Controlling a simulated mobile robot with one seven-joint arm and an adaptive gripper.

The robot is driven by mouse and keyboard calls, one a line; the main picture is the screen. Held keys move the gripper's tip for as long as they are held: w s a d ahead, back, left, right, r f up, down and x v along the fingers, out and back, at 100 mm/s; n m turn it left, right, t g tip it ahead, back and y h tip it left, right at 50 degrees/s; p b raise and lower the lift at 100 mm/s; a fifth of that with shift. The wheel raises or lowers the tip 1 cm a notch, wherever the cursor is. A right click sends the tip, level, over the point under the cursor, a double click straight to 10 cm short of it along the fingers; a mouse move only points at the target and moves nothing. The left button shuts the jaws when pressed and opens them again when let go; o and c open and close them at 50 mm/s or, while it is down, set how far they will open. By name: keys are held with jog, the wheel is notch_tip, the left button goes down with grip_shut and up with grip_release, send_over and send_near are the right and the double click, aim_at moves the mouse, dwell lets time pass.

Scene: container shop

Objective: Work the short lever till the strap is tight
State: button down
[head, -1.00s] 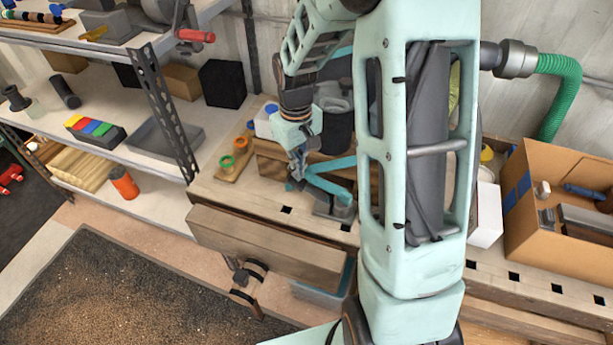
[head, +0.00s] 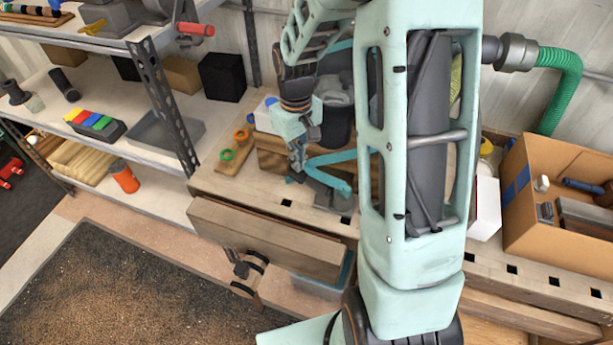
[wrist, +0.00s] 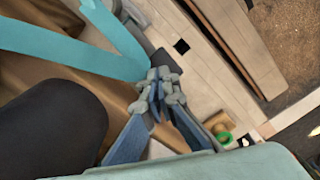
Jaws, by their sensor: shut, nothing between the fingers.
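A teal strap (head: 328,181) runs over a wooden block (head: 272,157) on the workbench in the head view. It forms a V beside my gripper, and its bands also cross the upper left of the wrist view (wrist: 45,43). My gripper (head: 298,172) points down at the strap's left end. In the wrist view its fingertips (wrist: 160,88) are together and empty. A small dark piece (wrist: 164,63) lies just beyond the tips; I cannot tell whether it is the short lever or whether the tips touch it. A grey piece (head: 323,197) sits under the strap. The strap's tightness is unclear.
A dark rounded container (head: 337,124) stands behind the strap. Green and orange rings (head: 226,154) lie on a board to the left. A drawer (head: 262,240) juts out in front. A cardboard box (head: 517,235) stands at right, shelves (head: 50,100) at left.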

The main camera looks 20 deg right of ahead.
aim_at(298, 174)
jog(key=shift+f+b, duration=1.95)
jog(key=shift+f, duration=0.95)
jog(key=shift+r+p, duration=2.45)
jog(key=shift+r, duration=0.8)
